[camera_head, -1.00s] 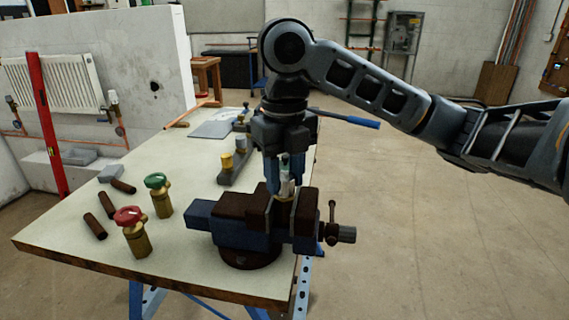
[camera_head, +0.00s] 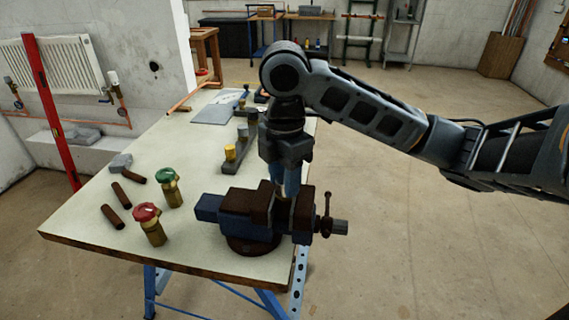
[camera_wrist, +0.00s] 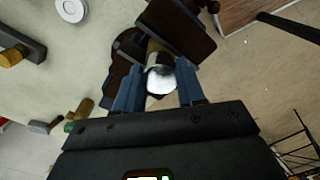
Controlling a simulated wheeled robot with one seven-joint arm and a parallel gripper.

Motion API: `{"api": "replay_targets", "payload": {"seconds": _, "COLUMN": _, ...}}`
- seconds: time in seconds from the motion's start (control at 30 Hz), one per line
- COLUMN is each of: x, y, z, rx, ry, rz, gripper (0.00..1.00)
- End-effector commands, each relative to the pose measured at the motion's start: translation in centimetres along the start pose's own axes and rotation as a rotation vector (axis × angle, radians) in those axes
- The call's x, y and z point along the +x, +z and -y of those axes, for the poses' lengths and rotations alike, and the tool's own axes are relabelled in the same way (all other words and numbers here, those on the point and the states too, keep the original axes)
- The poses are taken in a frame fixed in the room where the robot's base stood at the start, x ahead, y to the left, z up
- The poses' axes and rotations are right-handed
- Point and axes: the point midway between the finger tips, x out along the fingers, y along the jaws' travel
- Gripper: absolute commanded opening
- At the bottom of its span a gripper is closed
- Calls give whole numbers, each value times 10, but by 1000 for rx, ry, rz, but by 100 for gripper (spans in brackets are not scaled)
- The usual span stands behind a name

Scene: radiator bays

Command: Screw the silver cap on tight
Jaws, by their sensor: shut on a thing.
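The silver cap (camera_wrist: 161,79) shows as a bright round top between my two blue fingers in the wrist view. My gripper (camera_wrist: 158,86) is shut on it from above. A brass part (camera_wrist: 154,47) shows just beside the cap, between the vise jaws. The vise (camera_head: 240,215) has dark brown jaws and a blue body and stands at the bench's front right corner. In the head view my gripper (camera_head: 291,185) points down over the vise jaws, and its fingers hide the cap. The cap's thread and seating cannot be seen.
Red-handled (camera_head: 150,222) and green-handled (camera_head: 169,188) brass valves stand left of the vise. Brown tubes (camera_head: 121,194) lie near them. A grey rack (camera_head: 238,155) with a yellow cap stands behind.

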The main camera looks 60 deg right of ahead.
Motion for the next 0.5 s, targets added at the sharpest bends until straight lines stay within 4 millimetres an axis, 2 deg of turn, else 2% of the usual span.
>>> {"api": "replay_targets", "payload": {"seconds": 0.03, "x": -5, "y": 0, "z": 1, "rx": 69, "ry": -3, "rz": -2, "gripper": 0}}
{"api": "replay_targets", "payload": {"seconds": 0.3, "x": -1, "y": 0, "z": 0, "rx": 386, "ry": -2, "rz": 0, "gripper": 0}}
{"api": "replay_targets", "payload": {"seconds": 0.5, "x": 1, "y": 0, "z": 0, "rx": 432, "ry": -1, "rz": 1, "gripper": 0}}
